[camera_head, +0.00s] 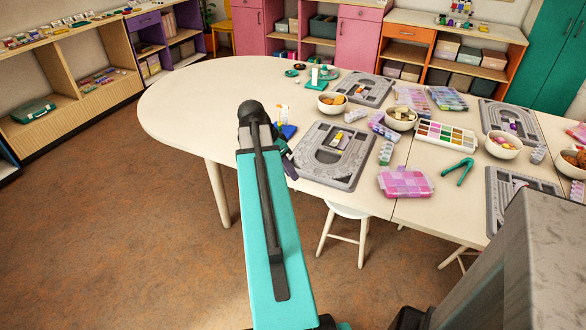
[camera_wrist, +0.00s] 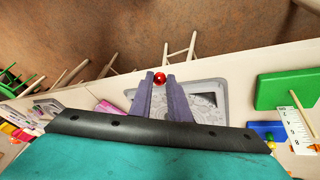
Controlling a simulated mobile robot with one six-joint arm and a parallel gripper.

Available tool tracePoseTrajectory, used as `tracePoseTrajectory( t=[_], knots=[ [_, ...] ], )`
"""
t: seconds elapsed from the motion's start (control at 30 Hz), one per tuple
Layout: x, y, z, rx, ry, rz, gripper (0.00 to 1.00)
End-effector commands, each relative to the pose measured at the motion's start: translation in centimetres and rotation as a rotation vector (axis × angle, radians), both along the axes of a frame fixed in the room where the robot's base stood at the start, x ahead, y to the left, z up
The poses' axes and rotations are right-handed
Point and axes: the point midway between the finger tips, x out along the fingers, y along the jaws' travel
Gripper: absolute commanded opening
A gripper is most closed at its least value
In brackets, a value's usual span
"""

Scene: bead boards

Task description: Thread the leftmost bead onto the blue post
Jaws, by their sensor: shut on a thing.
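My gripper (camera_wrist: 160,82) is shut on a shiny red bead (camera_wrist: 160,78), which sits between its two purple-grey fingertips in the wrist view. A grey bead board (camera_wrist: 208,92) with curved grooves lies below and behind the fingers there. In the head view my gripper (camera_head: 289,168) is mostly hidden behind my teal arm, at the left edge of the same kind of grey board (camera_head: 352,166); the bead is not visible there. A small blue item (camera_head: 288,131) lies on the table just beyond my arm. I cannot make out a blue post for certain.
A green block (camera_wrist: 285,88) and a white ruler (camera_wrist: 299,131) lie right of the fingers in the wrist view. In the head view, the white table (camera_head: 190,105) is bare at left. A pink bead case (camera_head: 405,182), bowls (camera_head: 332,103) and teal pliers (camera_head: 458,170) crowd the right.

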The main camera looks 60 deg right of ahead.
Motion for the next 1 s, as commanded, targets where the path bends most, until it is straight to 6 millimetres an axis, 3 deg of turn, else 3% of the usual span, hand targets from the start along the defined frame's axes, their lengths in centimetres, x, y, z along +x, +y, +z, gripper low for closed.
tracePoseTrajectory(
  t=[0.37, 0.57, 0.77, 1.0],
  knots=[
    [0.0, 0.0, 0.0, 0.0, 0.0, 0.001, 0.0],
    [1.2, 0.5, 0.2, 0.0, 0.0, 0.04, 0.0],
    [4.7, 2.3, 0.9, -0.001, 0.0, 0.161, 0.0],
    [10.8, 6.0, 2.1, 0.0, 0.0, 0.379, 0.0]
  ],
)
